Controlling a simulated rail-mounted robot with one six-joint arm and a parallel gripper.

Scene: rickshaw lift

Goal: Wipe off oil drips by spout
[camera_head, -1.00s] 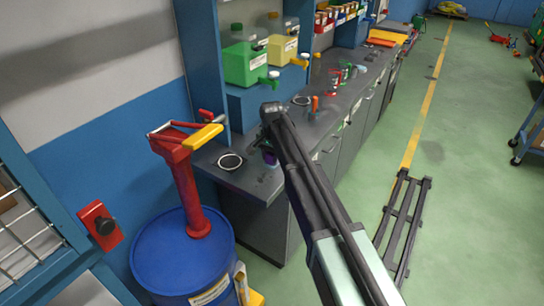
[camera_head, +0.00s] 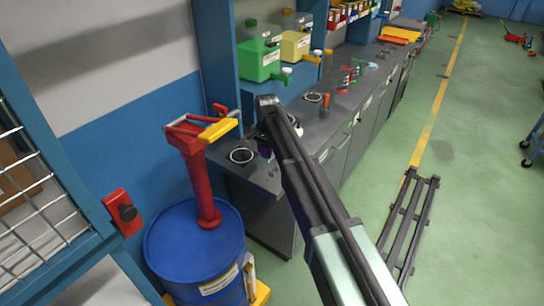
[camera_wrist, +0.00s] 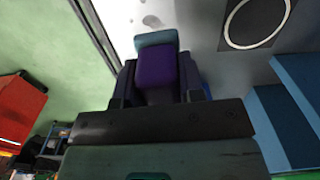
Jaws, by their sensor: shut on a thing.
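My gripper (camera_wrist: 160,88) is shut on a purple block (camera_wrist: 157,68) with a blue-grey end piece, seen in the wrist view. In the head view a bit of the purple shows low at the bench, mostly hidden by my arm. Small pale and dark specks (camera_wrist: 151,21) lie on the grey surface just past the block; I cannot tell if they are oil. A green container (camera_head: 258,62) and a yellow container (camera_head: 297,46), each with a spout, stand on the shelf above the bench (camera_head: 262,180).
A blue drum (camera_head: 193,250) with a red pump (camera_head: 193,165) and yellow handle stands left of the bench. A dark pallet (camera_head: 408,220) lies on the floor at right.

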